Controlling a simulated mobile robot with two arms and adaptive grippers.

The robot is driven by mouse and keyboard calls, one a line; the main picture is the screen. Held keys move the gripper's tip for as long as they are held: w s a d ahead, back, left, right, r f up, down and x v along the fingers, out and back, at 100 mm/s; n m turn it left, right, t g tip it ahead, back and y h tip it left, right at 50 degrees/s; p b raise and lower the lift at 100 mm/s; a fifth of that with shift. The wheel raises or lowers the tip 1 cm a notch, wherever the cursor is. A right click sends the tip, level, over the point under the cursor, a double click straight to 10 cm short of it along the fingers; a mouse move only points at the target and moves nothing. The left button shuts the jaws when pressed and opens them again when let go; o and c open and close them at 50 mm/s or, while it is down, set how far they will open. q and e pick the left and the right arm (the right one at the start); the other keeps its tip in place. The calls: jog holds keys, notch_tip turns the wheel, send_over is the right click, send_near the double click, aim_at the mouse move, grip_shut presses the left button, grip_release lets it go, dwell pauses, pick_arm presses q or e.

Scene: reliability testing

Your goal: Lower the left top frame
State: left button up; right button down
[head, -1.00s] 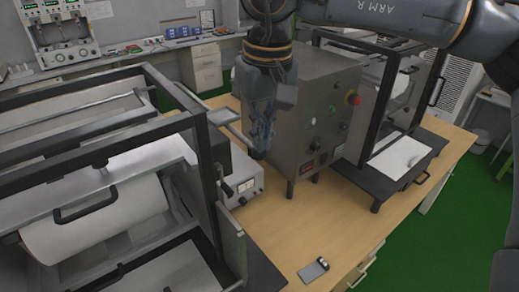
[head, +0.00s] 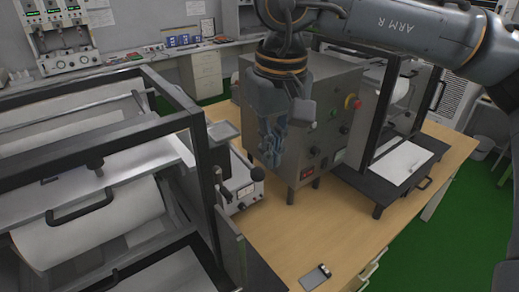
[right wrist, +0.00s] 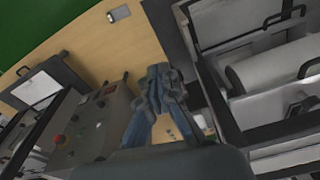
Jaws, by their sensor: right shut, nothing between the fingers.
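The left machine's black top frame (head: 165,85) is at the left in the head view, its bars standing above a white roll (head: 95,225) with a black handle. It also shows at the right of the right wrist view (right wrist: 205,85). My right gripper (head: 273,150) hangs fingers down, to the right of this frame and in front of the grey control box (head: 310,125). It is shut and empty, apart from the frame in the head view. Its fingers (right wrist: 160,75) also show in the right wrist view. My left gripper is out of view.
A small white meter box (head: 243,188) stands between the left machine and the control box. A second machine with a black frame (head: 385,110) stands at the right. A small phone-like device (head: 315,277) lies on the wooden table (head: 340,240), whose front middle is clear.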

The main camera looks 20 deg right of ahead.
notch_tip(320, 180, up, 12)
jog(key=s, duration=0.1)
jog(key=shift+d, duration=0.15)
dwell(0.3)
jog(key=shift+s, duration=0.1)
